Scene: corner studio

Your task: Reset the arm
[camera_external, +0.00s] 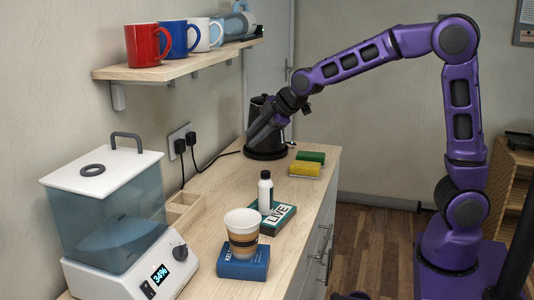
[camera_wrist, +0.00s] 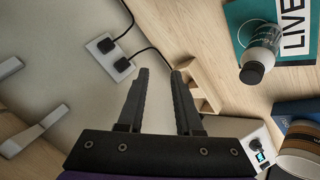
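My gripper (camera_external: 262,127) is at the end of my purple arm, over the far part of the counter. In the external view it overlaps the dark kettle (camera_external: 266,145); contact cannot be told there. In the wrist view my gripper (camera_wrist: 161,100) has its two dark fingers apart with nothing between them. My arm is stretched out to the left from its base at the right.
A shelf (camera_external: 180,66) with mugs hangs above.

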